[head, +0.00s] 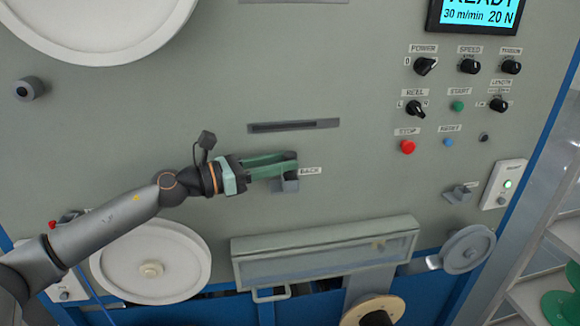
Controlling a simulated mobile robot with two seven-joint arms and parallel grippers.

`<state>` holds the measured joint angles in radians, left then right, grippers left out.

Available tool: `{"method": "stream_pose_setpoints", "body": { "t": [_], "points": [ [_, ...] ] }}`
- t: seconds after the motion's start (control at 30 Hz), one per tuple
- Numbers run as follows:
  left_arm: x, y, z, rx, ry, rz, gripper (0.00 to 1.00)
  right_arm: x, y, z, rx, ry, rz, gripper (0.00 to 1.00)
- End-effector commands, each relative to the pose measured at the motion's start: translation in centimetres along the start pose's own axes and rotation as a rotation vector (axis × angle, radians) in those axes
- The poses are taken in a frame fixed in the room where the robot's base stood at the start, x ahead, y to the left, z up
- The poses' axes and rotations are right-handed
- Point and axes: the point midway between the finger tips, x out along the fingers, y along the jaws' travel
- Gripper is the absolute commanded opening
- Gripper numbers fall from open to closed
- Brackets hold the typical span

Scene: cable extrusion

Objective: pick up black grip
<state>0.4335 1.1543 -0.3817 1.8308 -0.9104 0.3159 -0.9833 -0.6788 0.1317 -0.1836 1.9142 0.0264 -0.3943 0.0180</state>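My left gripper (290,163) reaches in from the left, its green fingers pointing right, in front of the grey panel. Its fingertips are at a small grey holder (286,186) beside a label reading BACK. No black grip can be made out clearly; dark parts show at the fingertips, but I cannot tell whether they are finger pads or a grip between them. The fingers overlap the top of the holder and hide part of it. Whether they touch anything is unclear. My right gripper is not in view.
A dark slot (294,126) lies above the gripper, and a long clear-fronted box (326,254) juts out below. White reels (150,262) are at left. Knobs, a red stop button (407,147) and another small grey holder (458,194) are at right. The panel between is mostly free.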

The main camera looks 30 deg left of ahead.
Motion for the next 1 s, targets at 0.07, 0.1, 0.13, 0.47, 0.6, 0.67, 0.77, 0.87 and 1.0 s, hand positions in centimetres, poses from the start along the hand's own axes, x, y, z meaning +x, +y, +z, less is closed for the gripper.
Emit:
{"method": "stream_pose_setpoints", "body": {
  "t": [0.07,0.1,0.13,0.47,0.6,0.67,0.77,0.87,1.0],
  "points": [
    [0.0,0.0,0.0,0.0,0.0,0.0,0.28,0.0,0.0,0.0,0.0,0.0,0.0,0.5],
    [0.0,0.0,0.0,0.0,0.0,0.0,0.23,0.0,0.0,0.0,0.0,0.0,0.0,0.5],
    [0.0,0.0,0.0,0.0,0.0,0.0,0.2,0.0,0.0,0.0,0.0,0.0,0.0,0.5],
    [0.0,0.0,0.0,0.0,0.0,0.0,0.0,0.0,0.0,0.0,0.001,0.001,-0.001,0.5],
    [0.0,0.0,0.1,0.0,0.0,0.0,0.0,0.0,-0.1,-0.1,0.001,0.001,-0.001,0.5],
    [0.0,0.0,0.1,0.0,0.0,0.0,0.0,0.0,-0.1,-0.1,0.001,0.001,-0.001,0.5],
    [0.0,0.0,0.2,0.001,0.0,0.0,0.0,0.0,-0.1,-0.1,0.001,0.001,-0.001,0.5],
    [0.0,0.0,0.6,0.002,-0.001,0.0,0.0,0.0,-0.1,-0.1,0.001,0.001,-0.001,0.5],
    [0.0,0.0,1.8,0.004,-0.002,0.0,0.0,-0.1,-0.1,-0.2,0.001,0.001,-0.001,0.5]
  ]
}}
